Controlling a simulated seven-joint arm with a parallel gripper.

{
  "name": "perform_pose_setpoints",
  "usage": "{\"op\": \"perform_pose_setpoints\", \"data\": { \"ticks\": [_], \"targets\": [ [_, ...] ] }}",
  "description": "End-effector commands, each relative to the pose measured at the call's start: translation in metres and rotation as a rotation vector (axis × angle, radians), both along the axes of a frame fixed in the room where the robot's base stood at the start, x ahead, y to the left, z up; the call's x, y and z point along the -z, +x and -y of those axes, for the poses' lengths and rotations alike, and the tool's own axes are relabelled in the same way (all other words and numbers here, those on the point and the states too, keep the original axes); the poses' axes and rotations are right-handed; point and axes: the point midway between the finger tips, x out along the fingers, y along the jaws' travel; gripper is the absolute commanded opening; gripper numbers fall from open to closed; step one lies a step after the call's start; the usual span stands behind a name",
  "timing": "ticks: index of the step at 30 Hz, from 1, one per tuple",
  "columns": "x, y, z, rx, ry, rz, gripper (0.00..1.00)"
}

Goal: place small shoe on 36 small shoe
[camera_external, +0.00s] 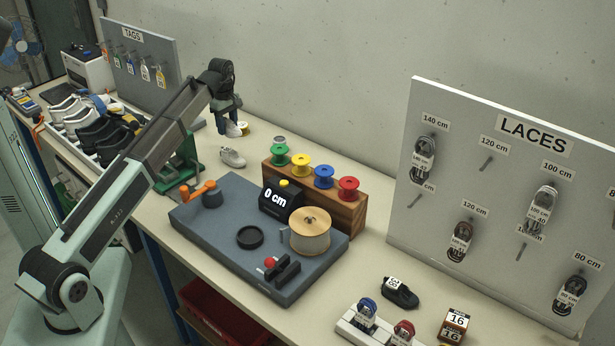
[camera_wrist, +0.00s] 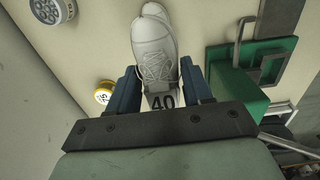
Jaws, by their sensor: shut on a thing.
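My gripper (camera_external: 229,127) hangs over the table behind the green stand. It is shut on a white laced shoe (camera_wrist: 153,50), and its fingers (camera_wrist: 163,92) lie on both sides of the heel. The held shoe (camera_external: 233,131) is partly hidden by the fingers in the external view. A second small white shoe (camera_external: 232,157) sits on the table just in front of it. The tip of a white shoe (camera_wrist: 155,10) shows beyond the held one's toe. I cannot read a 36 anywhere.
A green stand (camera_external: 184,165) is close by and shows at right in the wrist view (camera_wrist: 235,90). A yellow round item (camera_wrist: 104,92) and a grey round item (camera_wrist: 52,8) lie near the wall. The spool rack (camera_external: 340,205) and grey machine board (camera_external: 230,225) stand right of the shoes.

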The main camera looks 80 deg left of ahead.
Motion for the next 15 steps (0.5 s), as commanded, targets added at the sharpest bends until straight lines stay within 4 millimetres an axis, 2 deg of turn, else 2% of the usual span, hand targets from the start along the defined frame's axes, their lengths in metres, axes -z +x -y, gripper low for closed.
{"op": "perform_pose_setpoints", "data": {
  "ticks": [4,11,15],
  "targets": [
    [0.026,-0.001,0.001,-0.001,-0.001,-0.001,0.19],
    [0.042,0.000,0.000,-0.002,-0.001,-0.001,0.19],
    [0.059,0.000,0.001,-0.002,-0.001,-0.001,0.19]
  ]
}}
